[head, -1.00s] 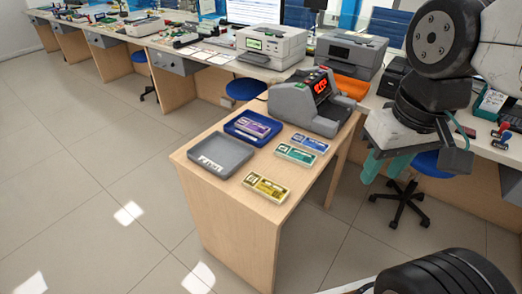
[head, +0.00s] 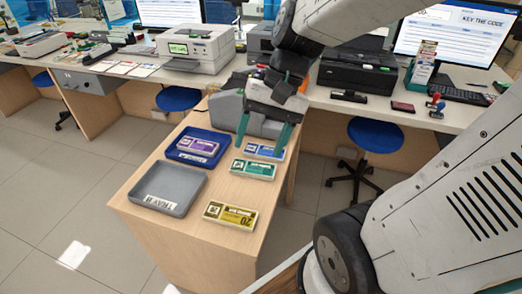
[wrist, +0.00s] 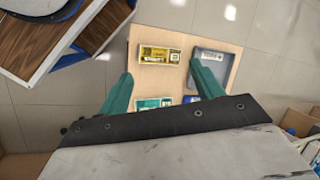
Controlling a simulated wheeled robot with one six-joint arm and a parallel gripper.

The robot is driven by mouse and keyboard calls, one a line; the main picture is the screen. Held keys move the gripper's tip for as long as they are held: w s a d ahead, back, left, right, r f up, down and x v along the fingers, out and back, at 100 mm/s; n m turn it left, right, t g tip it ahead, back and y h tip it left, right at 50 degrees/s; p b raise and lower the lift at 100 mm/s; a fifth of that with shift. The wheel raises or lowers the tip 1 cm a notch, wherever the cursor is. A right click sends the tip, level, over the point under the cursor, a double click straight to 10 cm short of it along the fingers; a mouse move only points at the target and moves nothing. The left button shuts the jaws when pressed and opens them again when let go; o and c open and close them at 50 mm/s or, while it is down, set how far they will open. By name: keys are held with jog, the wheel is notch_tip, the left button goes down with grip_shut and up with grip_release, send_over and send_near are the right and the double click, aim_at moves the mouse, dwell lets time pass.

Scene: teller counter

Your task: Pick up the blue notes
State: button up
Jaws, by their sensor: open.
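The blue notes (head: 264,152) are a flat banded bundle lying on the wooden side table, just in front of the grey counting machine. In the head view my gripper (head: 261,146) hangs over that end of the table, its teal fingers spread apart and empty. The fingertips appear above the blue notes, but the exact height is hard to tell. In the wrist view my gripper (wrist: 162,70) is open with the yellow notes (wrist: 160,55) showing between the tips. The blue notes cannot be made out there; my gripper's body covers the lower part.
Teal notes (head: 253,169) lie just in front of the blue ones, and yellow notes (head: 231,215) nearer. A grey tray (head: 151,203) is empty; a blue tray (head: 172,153) holds purple notes (head: 198,145). The counting machine (head: 227,117) stands close behind my gripper.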

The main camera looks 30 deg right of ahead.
jog(key=w+d+f+m+t+y, duration=0.2)
jog(key=w+d+f+m+y, duration=0.2)
jog(key=w+f+m, duration=0.3)
jog(key=m+t+h, duration=0.1)
jog(key=m+t, duration=0.7)
jog(key=m, duration=0.7)
send_near(267, 151)
jog(key=shift+a, duration=0.5)
jog(key=shift+w+f+m, duration=0.2)
jog(key=shift+f+m, duration=0.15)
jog(key=shift+m, duration=0.05)
jog(key=x, duration=0.7)
jog(key=shift+w+d, duration=0.1)
jog(key=shift+w, duration=0.25)
jog(key=c, duration=0.8)
